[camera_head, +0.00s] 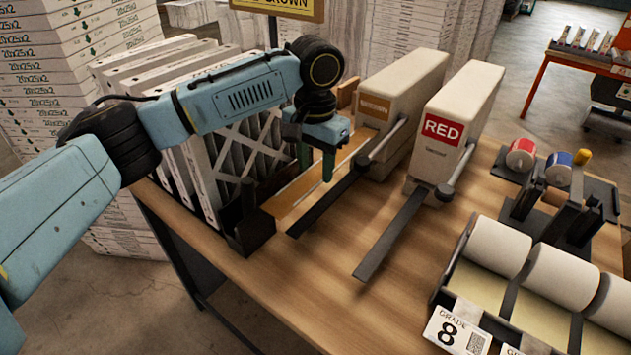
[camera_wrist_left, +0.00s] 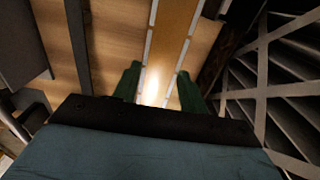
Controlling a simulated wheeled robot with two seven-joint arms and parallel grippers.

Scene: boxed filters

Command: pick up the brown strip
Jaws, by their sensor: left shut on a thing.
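The brown strip (camera_head: 303,191) is long and flat and runs between the white-framed filters and the brown-labelled dispenser. In the left wrist view the strip (camera_wrist_left: 177,35) has pale edges and runs up from between my fingers, with a bright glare near them. My left gripper (camera_head: 316,168) points down over the strip. Its green fingers (camera_wrist_left: 157,88) are a little apart, one on each side of the strip, and shut on it. The fingers hide part of the strip in the head view. I cannot tell whether it is lifted off the table. My right gripper is not in view.
The filters (camera_head: 215,190) stand upright on the left in a black holder. The brown-labelled dispenser (camera_head: 415,90) and red-labelled dispenser (camera_head: 465,105) have dark bars in front. White rolls (camera_head: 500,245) lie in a rack at lower right. The table's front middle (camera_head: 320,290) is clear.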

